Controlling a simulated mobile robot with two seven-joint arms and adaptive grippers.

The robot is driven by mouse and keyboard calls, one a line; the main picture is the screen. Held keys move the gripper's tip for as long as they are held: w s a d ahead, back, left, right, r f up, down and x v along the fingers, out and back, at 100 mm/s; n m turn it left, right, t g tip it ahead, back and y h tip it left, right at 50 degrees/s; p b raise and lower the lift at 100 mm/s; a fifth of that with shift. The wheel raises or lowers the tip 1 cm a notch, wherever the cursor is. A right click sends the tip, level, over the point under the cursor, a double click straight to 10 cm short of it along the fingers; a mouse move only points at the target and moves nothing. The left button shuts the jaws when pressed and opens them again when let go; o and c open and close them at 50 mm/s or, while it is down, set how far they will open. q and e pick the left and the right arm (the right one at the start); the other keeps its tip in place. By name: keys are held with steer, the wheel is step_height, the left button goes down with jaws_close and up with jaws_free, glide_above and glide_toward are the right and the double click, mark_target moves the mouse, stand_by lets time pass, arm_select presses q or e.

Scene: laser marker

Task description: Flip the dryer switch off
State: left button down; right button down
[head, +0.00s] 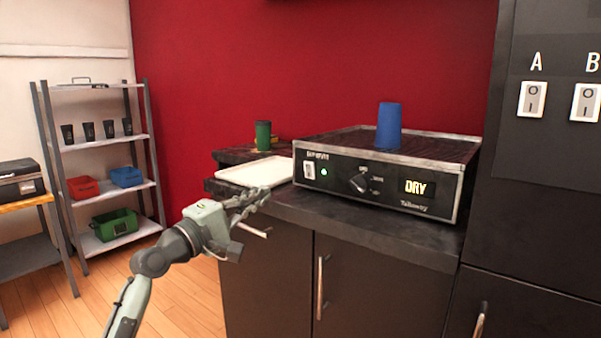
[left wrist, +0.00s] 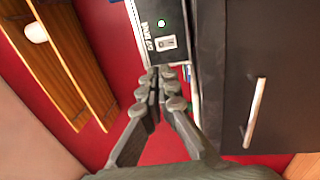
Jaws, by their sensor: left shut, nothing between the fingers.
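The dryer (head: 385,180) is a black box with a grey metal frame on the dark counter. A knob (head: 360,183) and a lit "DRY" display (head: 416,188) are further right. My left gripper (head: 264,191) is in front of the counter, left of the switch and apart from it. My right gripper is out of view.
A blue cup (head: 389,126) stands upside down on the dryer. A white tray (head: 256,172) lies left of the dryer, with a green cup (head: 263,135) behind it. Wall switches A (head: 533,99) and B (head: 586,102) are at right. Shelves (head: 72,144) with bins stand far left.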

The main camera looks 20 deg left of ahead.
mark_target(307, 166)
arm_select(q)
steer(key=shift+w, duration=0.1)
